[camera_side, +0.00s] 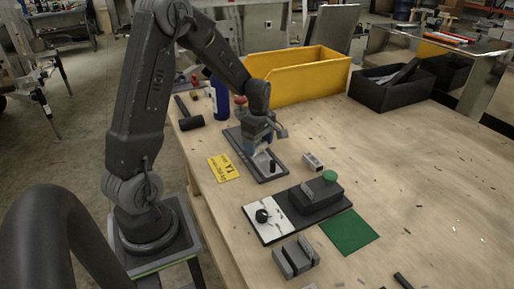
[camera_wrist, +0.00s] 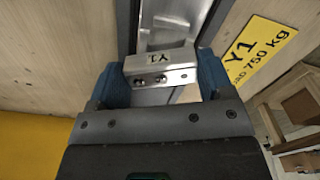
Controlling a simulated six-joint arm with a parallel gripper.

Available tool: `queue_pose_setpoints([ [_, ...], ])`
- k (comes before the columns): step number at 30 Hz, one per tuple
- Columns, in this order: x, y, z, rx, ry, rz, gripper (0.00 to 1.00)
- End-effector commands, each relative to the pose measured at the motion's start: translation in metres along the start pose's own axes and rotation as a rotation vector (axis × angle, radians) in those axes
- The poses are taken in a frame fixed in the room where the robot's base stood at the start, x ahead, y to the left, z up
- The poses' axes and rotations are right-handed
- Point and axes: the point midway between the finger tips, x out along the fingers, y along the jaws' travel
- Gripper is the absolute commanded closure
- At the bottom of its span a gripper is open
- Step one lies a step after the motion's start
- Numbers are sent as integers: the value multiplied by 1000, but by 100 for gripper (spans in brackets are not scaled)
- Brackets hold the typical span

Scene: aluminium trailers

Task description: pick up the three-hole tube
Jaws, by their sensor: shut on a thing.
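My gripper (camera_wrist: 160,82) has two blue fingers, shut on a short silvery tube (camera_wrist: 155,62) across the gap between them. Whether the tube touches the tray cannot be told. Another small silvery block (camera_side: 313,161) lies on the bench to the right of the tray.
A yellow "Y1" plate (camera_side: 224,168) lies left of the tray. A black peg (camera_side: 271,165) stands at the tray's near end. A dark fixture with a green knob (camera_side: 330,176), green mat (camera_side: 349,231) and grey block (camera_side: 296,257) are nearer. A yellow bin (camera_side: 300,82) stands behind.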

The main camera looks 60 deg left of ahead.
Motion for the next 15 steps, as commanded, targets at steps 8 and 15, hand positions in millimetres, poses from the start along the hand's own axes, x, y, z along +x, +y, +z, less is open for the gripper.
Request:
queue_pose_setpoints([
  [8, -2, 0, 0, 0, 0, 1, 54],
  [15, -24, 1, 0, 0, 1, 5, 54],
])
